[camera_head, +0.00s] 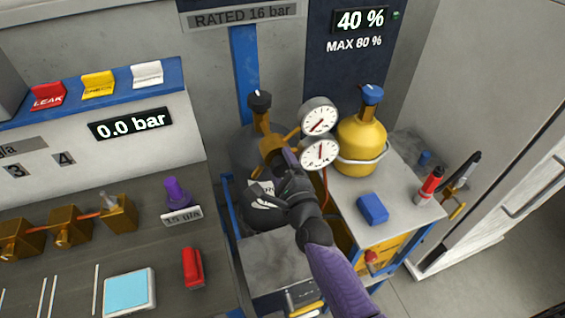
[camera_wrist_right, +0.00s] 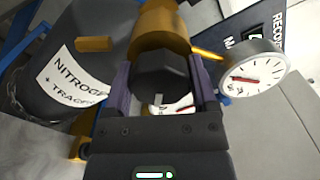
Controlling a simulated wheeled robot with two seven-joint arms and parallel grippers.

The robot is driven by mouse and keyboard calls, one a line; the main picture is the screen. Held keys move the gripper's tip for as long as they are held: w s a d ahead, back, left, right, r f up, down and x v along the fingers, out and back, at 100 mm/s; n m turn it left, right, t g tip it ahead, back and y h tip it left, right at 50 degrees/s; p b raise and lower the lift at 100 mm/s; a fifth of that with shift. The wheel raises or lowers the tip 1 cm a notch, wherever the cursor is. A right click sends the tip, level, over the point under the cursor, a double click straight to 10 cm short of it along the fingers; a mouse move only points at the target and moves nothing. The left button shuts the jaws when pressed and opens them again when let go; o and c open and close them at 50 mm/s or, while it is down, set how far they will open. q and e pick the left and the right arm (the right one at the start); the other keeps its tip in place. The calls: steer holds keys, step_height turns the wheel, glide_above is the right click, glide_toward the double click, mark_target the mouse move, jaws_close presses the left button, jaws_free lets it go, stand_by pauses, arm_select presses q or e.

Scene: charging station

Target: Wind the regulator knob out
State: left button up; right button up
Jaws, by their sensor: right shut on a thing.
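The regulator knob (camera_wrist_right: 163,80) is a dark, faceted knob on a brass body (camera_wrist_right: 163,25) in the right wrist view. My right gripper (camera_wrist_right: 163,85) is shut on it, with one purple finger on each side. In the head view my right gripper (camera_head: 284,168) reaches the brass regulator (camera_head: 270,140) from below and hides the knob. Two round white gauges (camera_head: 319,117) with red needles sit to the right of the regulator. The dark nitrogen cylinder (camera_head: 243,150) stands behind and carries a black valve handwheel (camera_head: 259,101) on top. My left gripper is not in view.
A yellow cylinder (camera_head: 361,145) with a blue valve stands right of the gauges.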

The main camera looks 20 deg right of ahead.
steer(key=n, duration=0.3)
steer(key=shift+p, duration=0.35)
steer(key=shift+n, duration=0.8)
steer(key=n+p, duration=0.1)
steer(key=n, duration=0.3)
steer(key=shift+n, duration=0.3)
steer(key=n+p, duration=0.1)
steer(key=n, duration=0.2)
steer(key=shift+n, duration=0.3)
steer(key=n+p, duration=0.1)
steer(key=n, duration=0.2)
steer(key=shift+n, duration=0.4)
steer(key=n, duration=0.2)
steer(key=shift+f+n, duration=0.1)
steer(key=shift+n, duration=0.2)
steer(key=n, duration=0.2)
steer(key=shift+n+p, duration=0.35)
steer(key=shift+n, duration=2.45)
steer(key=o, duration=1.2)
steer(key=shift+c, duration=0.2)
